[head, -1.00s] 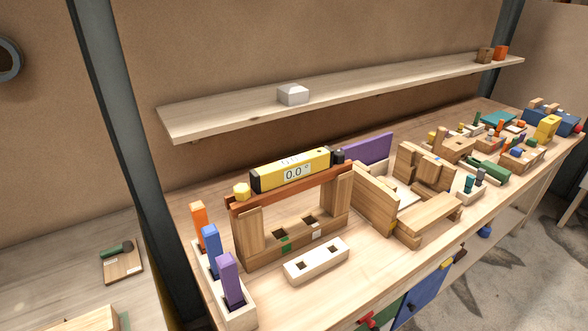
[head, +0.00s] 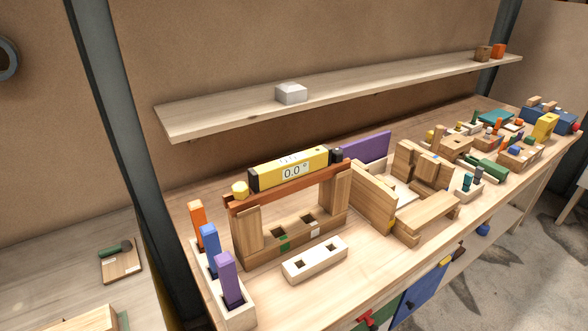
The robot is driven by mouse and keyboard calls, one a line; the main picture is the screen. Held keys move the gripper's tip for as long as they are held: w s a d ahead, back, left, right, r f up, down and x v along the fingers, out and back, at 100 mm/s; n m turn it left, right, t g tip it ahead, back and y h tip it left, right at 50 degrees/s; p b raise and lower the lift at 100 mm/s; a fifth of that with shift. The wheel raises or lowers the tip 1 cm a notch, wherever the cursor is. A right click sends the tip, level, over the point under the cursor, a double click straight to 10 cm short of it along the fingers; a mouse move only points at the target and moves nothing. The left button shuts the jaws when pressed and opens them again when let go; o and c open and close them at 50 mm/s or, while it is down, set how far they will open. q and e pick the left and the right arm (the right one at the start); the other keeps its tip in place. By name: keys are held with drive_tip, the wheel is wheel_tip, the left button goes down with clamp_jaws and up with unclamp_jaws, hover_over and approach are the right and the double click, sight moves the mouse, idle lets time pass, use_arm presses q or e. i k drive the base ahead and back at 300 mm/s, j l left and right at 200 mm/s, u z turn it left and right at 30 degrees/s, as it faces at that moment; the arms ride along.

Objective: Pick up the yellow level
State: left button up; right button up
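The yellow level (head: 290,168) has black ends and a display reading 0.0°. It lies along the top of a reddish-brown beam (head: 262,190), which rests on two upright wooden posts. Neither of my grippers shows in the head view.
A white holder (head: 231,307) with orange, blue and purple blocks stands left of the frame. A pale two-hole block (head: 315,259) lies in front. Wooden parts and a purple panel (head: 366,148) stand to the right. A wall shelf (head: 350,92) hangs behind.

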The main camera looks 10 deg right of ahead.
sight(267, 175)
drive_tip(key=i+l+u, duration=0.1)
drive_tip(key=l, duration=0.75)
drive_tip(key=l+u, duration=0.1)
drive_tip(key=l, duration=0.75)
